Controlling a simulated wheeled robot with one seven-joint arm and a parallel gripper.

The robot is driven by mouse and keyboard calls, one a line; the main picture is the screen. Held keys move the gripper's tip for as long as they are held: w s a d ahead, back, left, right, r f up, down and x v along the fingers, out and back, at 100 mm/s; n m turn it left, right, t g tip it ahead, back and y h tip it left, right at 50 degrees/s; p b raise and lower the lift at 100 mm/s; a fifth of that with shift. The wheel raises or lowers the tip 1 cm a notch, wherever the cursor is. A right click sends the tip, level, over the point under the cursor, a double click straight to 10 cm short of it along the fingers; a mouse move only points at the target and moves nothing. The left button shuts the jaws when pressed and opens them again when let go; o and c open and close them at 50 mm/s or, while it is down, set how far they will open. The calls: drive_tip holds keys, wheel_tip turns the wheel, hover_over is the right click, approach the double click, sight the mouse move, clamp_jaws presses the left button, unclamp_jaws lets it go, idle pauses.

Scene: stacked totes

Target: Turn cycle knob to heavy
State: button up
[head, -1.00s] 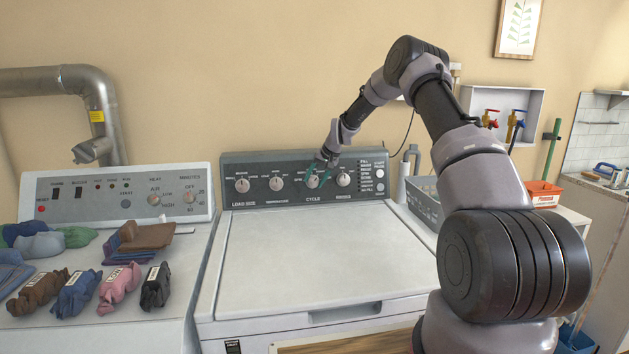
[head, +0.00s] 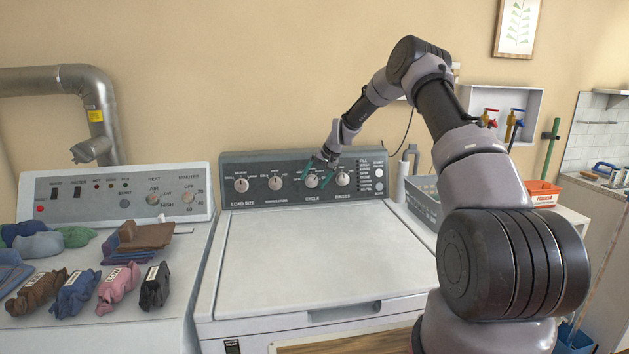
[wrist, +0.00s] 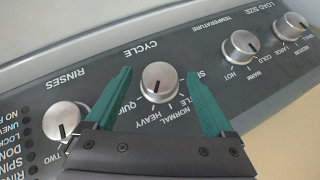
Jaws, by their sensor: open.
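The cycle knob (wrist: 159,82) is a round silver dial on the dark washer panel, marked CYCLE. In the wrist view it sits between the two green fingers of my gripper (wrist: 159,74), with a gap visible on each side. The fingers are open. The knob's dark pointer mark faces down the picture, towards the HEAVY (wrist: 132,118) and NORMAL (wrist: 170,118) labels; I cannot tell exactly which it meets. In the head view my gripper (head: 319,173) is at the panel and partly covers the knob (head: 311,181).
The rinses knob (wrist: 62,121) is close beside one finger. The temperature knob (wrist: 240,46) and load size knob (wrist: 292,24) lie along the panel. The washer lid (head: 310,260) is clear. A dryer (head: 190,260) with folded cloths and bundles stands left.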

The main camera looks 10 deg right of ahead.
drive_tip(key=v, duration=1)
drive_tip(key=shift+d+r, duration=0.15)
drive_tip(key=shift+r, duration=0.15)
drive_tip(key=shift+s, duration=0.1)
drive_tip(key=s+r+h, duration=0.2)
drive_tip(key=s+r, duration=1.8)
drive_tip(key=s, duration=0.2)
drive_tip(key=s+d+r+m+t, duration=0.1)
drive_tip(key=s+t, duration=0.1)
drive_tip(key=s, duration=2.5)
drive_tip(key=shift+s+d, duration=0.15)
drive_tip(key=shift+d, duration=0.05)
drive_tip(key=shift+c, duration=0.4)
